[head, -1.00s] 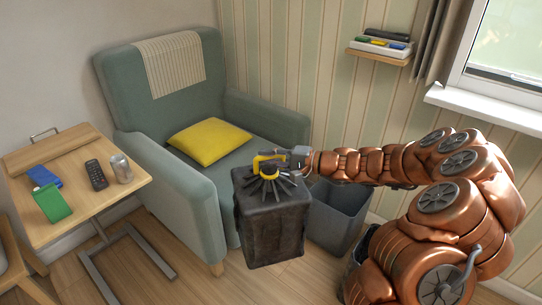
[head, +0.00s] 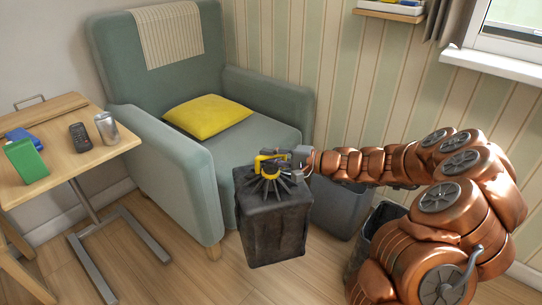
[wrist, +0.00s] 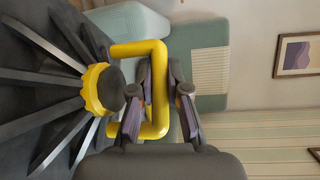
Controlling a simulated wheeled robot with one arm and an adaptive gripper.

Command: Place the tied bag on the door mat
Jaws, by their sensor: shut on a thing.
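The tied bag (head: 273,222) is dark grey and boxy, with gathered folds and a yellow handle on top. It hangs upright below my gripper (head: 283,163), in front of the armchair. In the wrist view my gripper (wrist: 160,100) has its two fingers on either side of one bar of the yellow handle (wrist: 140,48), shut on it. The bag's dark folds (wrist: 50,90) fill the left of that view. No door mat shows in either view.
A green armchair (head: 170,150) with a yellow cushion (head: 208,116) stands behind the bag. A grey bin (head: 340,209) is behind my arm, with a darker bin (head: 385,228) beside it. A side table (head: 85,155) is at left. Wooden floor (head: 180,275) is clear in front.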

